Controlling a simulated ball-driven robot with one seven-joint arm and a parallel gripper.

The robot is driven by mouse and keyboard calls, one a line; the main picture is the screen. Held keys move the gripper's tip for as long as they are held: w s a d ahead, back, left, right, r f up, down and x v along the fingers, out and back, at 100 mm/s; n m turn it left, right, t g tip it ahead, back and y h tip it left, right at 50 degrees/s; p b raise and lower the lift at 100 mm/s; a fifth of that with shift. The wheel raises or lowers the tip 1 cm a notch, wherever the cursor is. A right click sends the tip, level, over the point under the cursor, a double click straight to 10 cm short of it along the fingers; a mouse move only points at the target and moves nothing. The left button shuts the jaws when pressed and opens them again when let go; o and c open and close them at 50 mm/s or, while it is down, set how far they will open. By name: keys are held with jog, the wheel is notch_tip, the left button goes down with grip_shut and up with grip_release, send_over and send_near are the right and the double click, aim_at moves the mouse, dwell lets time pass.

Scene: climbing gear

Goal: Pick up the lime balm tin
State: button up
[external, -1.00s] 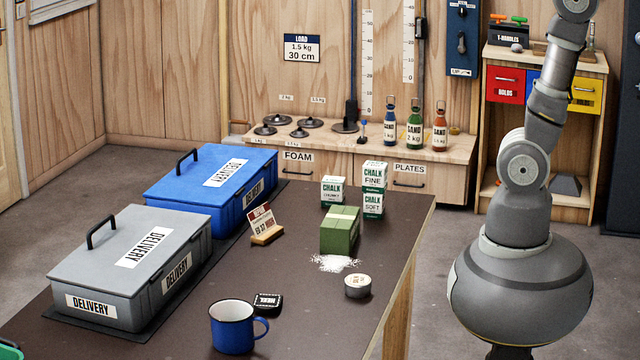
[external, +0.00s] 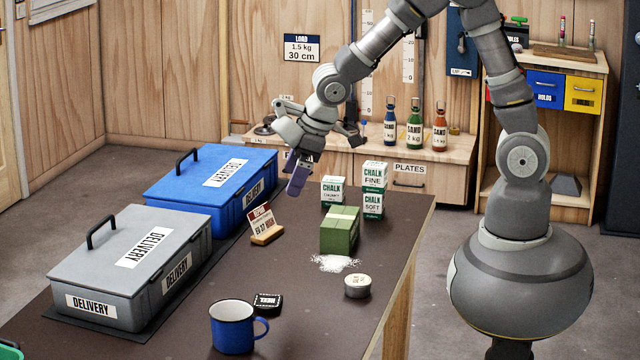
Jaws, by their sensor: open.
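A small round tin (external: 357,286) with a pale lid and a grey side lies flat near the right edge of the dark table. No lime colour or readable label shows on it, so I cannot tell if it is the lime balm tin. My gripper (external: 297,176) is open and points down above the back of the table. It is up and to the left of the tin, clear of it, near the small sign. Its fingers are seen nearly side-on, with nothing visible between them.
A green block (external: 340,231) and spilled white powder (external: 335,263) are just behind the tin. White chalk boxes (external: 373,178) stand farther back. A sign (external: 263,225), blue mug (external: 232,328), black item (external: 268,302), blue delivery box (external: 205,190) and grey delivery box (external: 130,265) occupy the left side.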

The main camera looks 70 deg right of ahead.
aim_at(358, 280)
jog(key=s+f+g, duration=0.1)
jog(key=s+f, duration=0.3)
jog(key=f, duration=0.1)
jog(key=s+a+f+n+g, duration=0.1)
jog(key=s+f+g, duration=0.1)
jog(key=s+f, duration=0.3)
jog(key=s+f+n+g, duration=0.1)
jog(key=s+f, duration=0.3)
jog(key=shift+s+a+f, duration=0.25)
jog(key=shift+a+f, duration=0.1)
jog(key=shift+f, duration=0.05)
notch_tip(358, 280, down, 2)
jog(key=shift+f+b, duration=0.15)
jog(key=shift+b, duration=0.4)
jog(key=f+b, duration=0.1)
jog(key=f, duration=0.1)
jog(key=f+b, duration=0.2)
jog(key=f, duration=0.1)
jog(key=shift+s+d+f, duration=0.1)
jog(key=shift+s+d, duration=0.1)
jog(key=shift+r, duration=0.2)
jog(key=c, duration=1.2)
